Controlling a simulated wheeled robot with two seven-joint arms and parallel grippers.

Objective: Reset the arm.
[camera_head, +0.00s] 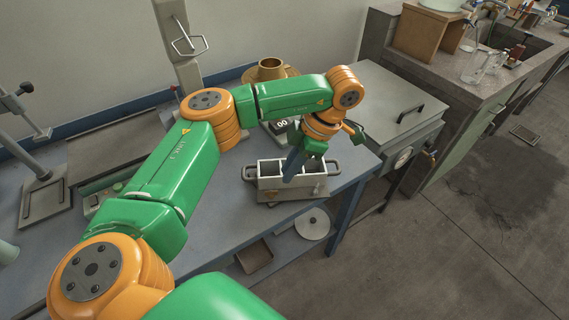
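My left arm, green and orange, reaches in from the lower left over the blue-grey bench. My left gripper (293,166) points down at a grey metal three-part mould (308,187) with side handles, near the bench's front edge. The gripper overlaps the mould's middle in the picture. I cannot tell whether it touches the mould, and its finger gap is hidden by the wrist and the angle. My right gripper is out of view.
A brass-coloured pot (270,69) and a small device with a display stand behind the arm. A grey lidded cabinet (385,95) stands to the right of the mould. Metal stands are at the left. A round lid (312,224) lies on the lower shelf. The right floor is mostly clear.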

